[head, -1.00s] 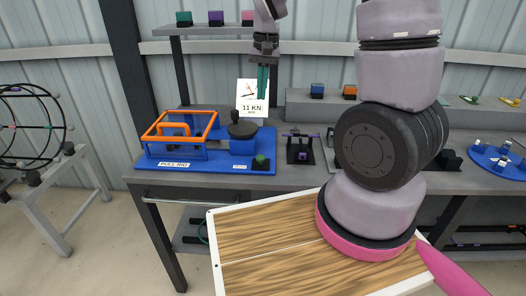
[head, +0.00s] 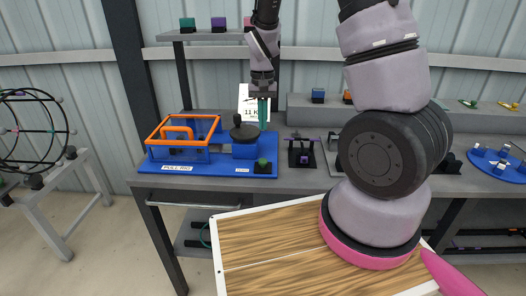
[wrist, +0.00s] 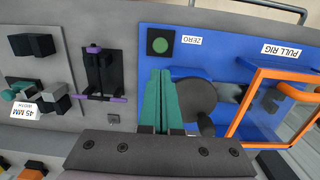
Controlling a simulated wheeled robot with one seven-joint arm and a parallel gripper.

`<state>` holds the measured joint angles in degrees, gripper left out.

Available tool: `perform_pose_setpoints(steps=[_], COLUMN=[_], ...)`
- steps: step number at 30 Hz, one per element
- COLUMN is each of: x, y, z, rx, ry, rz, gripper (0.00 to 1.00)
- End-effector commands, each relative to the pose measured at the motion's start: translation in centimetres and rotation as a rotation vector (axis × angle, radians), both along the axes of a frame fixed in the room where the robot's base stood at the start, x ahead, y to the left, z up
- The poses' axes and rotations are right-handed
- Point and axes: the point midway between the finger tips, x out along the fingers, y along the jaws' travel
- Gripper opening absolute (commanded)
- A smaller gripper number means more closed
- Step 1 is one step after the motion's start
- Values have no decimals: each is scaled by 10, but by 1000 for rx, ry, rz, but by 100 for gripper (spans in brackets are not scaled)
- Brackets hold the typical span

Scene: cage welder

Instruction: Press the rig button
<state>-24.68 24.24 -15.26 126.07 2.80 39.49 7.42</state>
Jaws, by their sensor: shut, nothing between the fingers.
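The pull rig (head: 212,170) is a blue base on the bench, labelled PULL RIG and ZERO. Its green round button (head: 262,163) sits on a black square block at the front right corner. In the wrist view the button (wrist: 160,45) is unobstructed, just beyond my fingertips, beside the ZERO label. My gripper (head: 263,124) has teal fingers, shut and empty, pointing down. It is above the rig's right side, behind the button in the head view and apart from it. In the wrist view my gripper (wrist: 162,72) lies beside the black knob (wrist: 197,97).
An orange frame (head: 165,120) stands on the rig's left half. A white 11 KN card (head: 247,105) is partly hidden behind my gripper. A small black fixture with a purple bar (head: 301,150) stands right of the rig. A wooden-topped surface (head: 265,235) is in front.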

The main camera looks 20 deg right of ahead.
Motion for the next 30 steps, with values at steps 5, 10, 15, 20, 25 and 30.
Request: perform_pose_setpoints(steps=[5, 10, 15, 20, 25, 30], x=[-3, -5, -5, -5, -6, -6], y=[-1, 0, 0, 1, 1, 1], z=[-41, -75, -97, -105, -107, -107], rx=[-2, -2, -1, 0, 1, 0], ry=[6, 4, 1, 0, -1, 0], rz=[0, -1, 0, 1, 1, 1], gripper=[0, 0, 0, 0, 0, 0])
